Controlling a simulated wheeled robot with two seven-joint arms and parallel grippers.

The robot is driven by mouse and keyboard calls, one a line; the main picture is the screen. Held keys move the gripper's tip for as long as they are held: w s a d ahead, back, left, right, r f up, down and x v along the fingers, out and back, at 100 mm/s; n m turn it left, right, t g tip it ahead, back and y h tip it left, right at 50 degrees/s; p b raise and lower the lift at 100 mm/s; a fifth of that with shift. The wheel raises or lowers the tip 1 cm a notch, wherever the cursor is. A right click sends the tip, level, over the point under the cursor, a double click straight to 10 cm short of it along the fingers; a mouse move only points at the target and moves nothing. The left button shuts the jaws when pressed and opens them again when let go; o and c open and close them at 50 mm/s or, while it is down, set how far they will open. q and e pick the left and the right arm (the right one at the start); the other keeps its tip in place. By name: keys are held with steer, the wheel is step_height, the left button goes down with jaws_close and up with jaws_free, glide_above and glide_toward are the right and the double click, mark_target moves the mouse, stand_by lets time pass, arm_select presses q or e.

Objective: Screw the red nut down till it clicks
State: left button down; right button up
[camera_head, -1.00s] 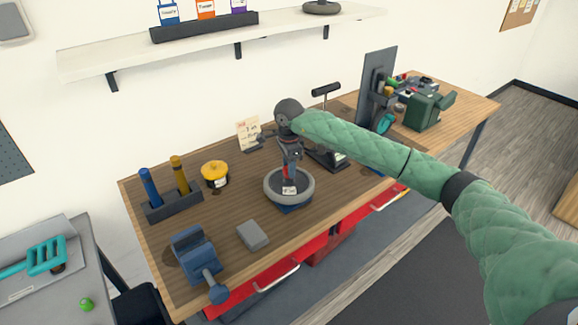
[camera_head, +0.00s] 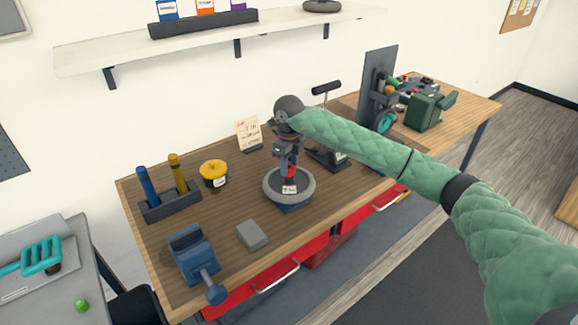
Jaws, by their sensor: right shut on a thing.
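A grey wheel (camera_head: 275,198) lies flat on a dark blue stand (camera_head: 290,209) near the middle of the workbench. My right gripper (camera_head: 290,172) points straight down over the wheel's centre. It is shut on the red nut (camera_head: 292,170), which shows as a small red patch between the fingers. The gripper hides most of the nut and whatever is under it, so I cannot tell how far down it sits. A small white label (camera_head: 289,189) shows on the wheel's near side. My left gripper is not in view.
Left of the wheel are a yellow-lidded pot (camera_head: 213,171), a rack with blue and yellow handles (camera_head: 170,207), a blue vise (camera_head: 194,255) and a grey block (camera_head: 252,235). A black T-handled stand (camera_head: 327,152) and a note card (camera_head: 249,134) stand behind. A shelf (camera_head: 130,54) hangs above.

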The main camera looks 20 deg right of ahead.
steer(key=m, duration=0.4)
steer(key=shift+m, duration=0.4)
steer(key=m, duration=0.5)
steer(key=shift+w+r, duration=0.1)
steer(key=o, duration=1)
steer(key=shift+o, duration=0.2)
steer(key=shift+b, duration=0.3)
steer(key=shift+r, duration=0.35)
step_height(320, 180, up, 6)
steer(key=b, duration=0.3)
steer(key=shift+f, duration=0.15)
steer(key=shift+r, duration=0.6)
